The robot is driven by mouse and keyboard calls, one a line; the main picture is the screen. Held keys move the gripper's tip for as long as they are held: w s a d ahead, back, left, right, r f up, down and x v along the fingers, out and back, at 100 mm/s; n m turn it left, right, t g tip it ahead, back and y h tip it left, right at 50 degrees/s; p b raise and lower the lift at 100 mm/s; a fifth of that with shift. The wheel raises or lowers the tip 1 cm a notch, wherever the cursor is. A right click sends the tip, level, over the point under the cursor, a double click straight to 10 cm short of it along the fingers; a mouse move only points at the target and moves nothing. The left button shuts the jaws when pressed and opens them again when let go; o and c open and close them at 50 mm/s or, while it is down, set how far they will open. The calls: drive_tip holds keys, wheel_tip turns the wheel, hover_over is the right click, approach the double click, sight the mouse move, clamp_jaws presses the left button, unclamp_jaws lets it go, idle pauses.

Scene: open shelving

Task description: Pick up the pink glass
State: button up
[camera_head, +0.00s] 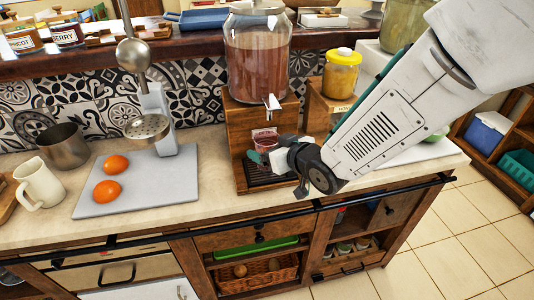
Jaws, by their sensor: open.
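The pink glass (265,139) is a small, see-through reddish glass. It stands under the tap of the large drink dispenser (257,62), at its wooden stand. My gripper (276,171) is open, just in front of and slightly below the glass in the picture. My gripper and wrist hide the lower part of the glass. I cannot tell whether the fingers touch it or are around it.
A grey board (175,191) with two oranges (107,191) lies left of the dispenser stand. A cream pitcher (38,184) and a metal pot (63,146) stand further left. A yellow-lidded jar (340,73) is right of the dispenser. Some counter front is clear.

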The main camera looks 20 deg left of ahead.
drive_tip(key=shift+x, duration=1.35)
drive_tip(key=c, duration=1.2)
drive_tip(key=shift+c, duration=0.4)
drive_tip(key=shift+r, duration=0.15)
